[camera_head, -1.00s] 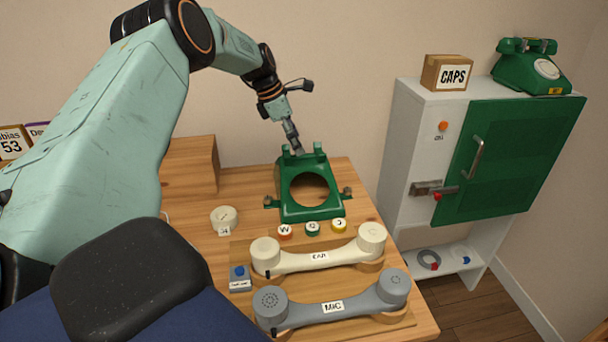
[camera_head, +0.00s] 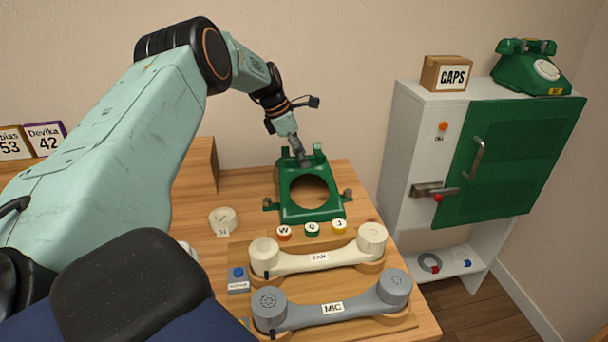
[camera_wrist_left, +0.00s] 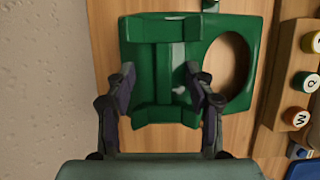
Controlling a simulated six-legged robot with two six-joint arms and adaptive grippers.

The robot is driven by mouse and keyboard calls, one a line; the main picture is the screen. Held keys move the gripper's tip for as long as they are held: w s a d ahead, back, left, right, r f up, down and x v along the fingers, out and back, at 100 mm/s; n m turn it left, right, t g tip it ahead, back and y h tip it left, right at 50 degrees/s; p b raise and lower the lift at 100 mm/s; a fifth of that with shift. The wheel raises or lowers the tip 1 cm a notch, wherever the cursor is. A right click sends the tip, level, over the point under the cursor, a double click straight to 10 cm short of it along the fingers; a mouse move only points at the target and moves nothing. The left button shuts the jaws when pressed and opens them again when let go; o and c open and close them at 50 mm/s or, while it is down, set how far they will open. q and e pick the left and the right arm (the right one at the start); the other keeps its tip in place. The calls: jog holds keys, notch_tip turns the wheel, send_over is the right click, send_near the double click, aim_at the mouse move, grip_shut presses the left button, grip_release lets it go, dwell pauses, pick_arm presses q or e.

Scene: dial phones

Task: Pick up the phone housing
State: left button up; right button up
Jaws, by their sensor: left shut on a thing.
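The phone housing (camera_head: 312,214) is a green shell with a large round opening and raised cradle prongs at its back. It is on the wooden table in the head view. My left gripper (camera_head: 301,160) reaches down to its back, cradle end. In the left wrist view, the two fingers of my left gripper (camera_wrist_left: 164,90) are shut on the raised cradle part of the housing (camera_wrist_left: 160,55), one on each side. I cannot tell any gap between the housing and the table. My right gripper is not in view.
A cream handset (camera_head: 320,259) and a grey handset (camera_head: 335,310) lie on wooden rests in front. Several small lettered caps (camera_head: 312,229) stand between them and the housing. A round cream part (camera_head: 222,220) is at left. A cabinet (camera_head: 408,150) stands right of the table.

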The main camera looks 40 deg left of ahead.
pick_arm(q)
jog(key=shift+s, duration=0.1)
grip_shut()
